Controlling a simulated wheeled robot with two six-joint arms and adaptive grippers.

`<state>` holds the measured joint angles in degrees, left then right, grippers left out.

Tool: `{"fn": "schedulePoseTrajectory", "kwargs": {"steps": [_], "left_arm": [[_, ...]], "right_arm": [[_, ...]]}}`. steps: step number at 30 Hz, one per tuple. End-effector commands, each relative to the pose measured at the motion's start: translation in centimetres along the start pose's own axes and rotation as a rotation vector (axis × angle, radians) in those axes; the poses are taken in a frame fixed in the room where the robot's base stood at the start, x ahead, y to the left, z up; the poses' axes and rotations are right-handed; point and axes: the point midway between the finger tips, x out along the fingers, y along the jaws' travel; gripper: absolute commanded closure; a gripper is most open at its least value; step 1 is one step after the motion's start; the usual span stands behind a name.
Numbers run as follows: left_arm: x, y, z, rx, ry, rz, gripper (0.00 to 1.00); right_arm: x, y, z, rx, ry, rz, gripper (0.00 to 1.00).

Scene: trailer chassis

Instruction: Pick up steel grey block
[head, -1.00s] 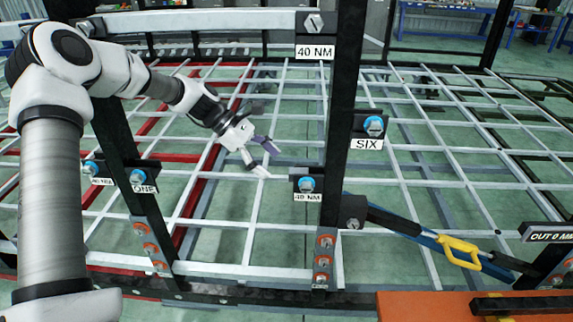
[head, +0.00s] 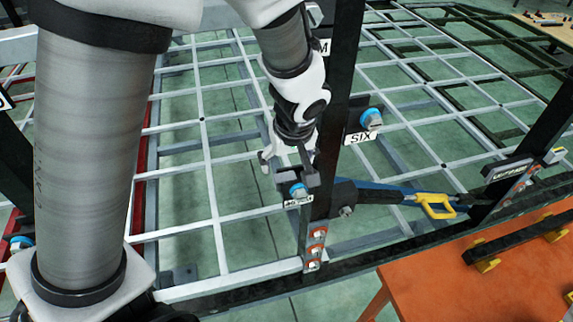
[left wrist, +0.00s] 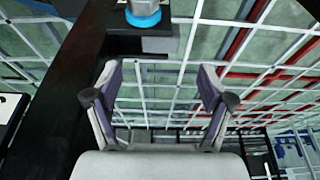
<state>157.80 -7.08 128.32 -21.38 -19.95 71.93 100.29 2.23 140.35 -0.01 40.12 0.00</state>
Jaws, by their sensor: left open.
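My left gripper (head: 288,166) is open, beside the black upright post and close to the blue-capped bolt (head: 297,189) with a white label. In the left wrist view its two fingers (left wrist: 157,82) stand apart with nothing between them. The bolt (left wrist: 143,14) and its dark bracket (left wrist: 140,42) show just beyond the left finger, at the top. A small grey piece (head: 181,276) sits at the lower rail in the head view. I cannot tell whether it is the steel grey block. My right gripper is not in view.
A dark post (head: 343,90) and the SIX bolt (head: 371,118) stand right of my gripper. A blue and black bar with a yellow handle (head: 436,205) runs right. An orange table (head: 490,275) fills the lower right. Open grid frame lies behind.

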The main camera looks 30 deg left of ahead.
Motion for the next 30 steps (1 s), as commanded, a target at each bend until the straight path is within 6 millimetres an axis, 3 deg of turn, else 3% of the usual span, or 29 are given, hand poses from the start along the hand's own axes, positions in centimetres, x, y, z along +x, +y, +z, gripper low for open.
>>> {"fn": "schedulePoseTrajectory", "kwargs": {"steps": [15, 22, 23, 28, 30], "left_arm": [[7.3, -0.3, -0.3, -0.002, -0.005, -0.001, 0.19], [7.5, -0.2, -0.4, -0.003, -0.003, 0.001, 0.19], [7.5, -0.2, -0.4, -0.003, -0.003, 0.001, 0.22], [7.5, -0.2, -0.4, -0.003, -0.003, 0.000, 0.82], [7.5, -0.2, -0.4, -0.003, -0.003, 0.000, 0.87]], "right_arm": [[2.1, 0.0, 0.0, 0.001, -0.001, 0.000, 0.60], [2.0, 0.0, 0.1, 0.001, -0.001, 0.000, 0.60], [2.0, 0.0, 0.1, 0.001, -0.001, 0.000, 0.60], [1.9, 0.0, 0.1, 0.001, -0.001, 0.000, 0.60], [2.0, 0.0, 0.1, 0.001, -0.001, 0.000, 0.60]]}}
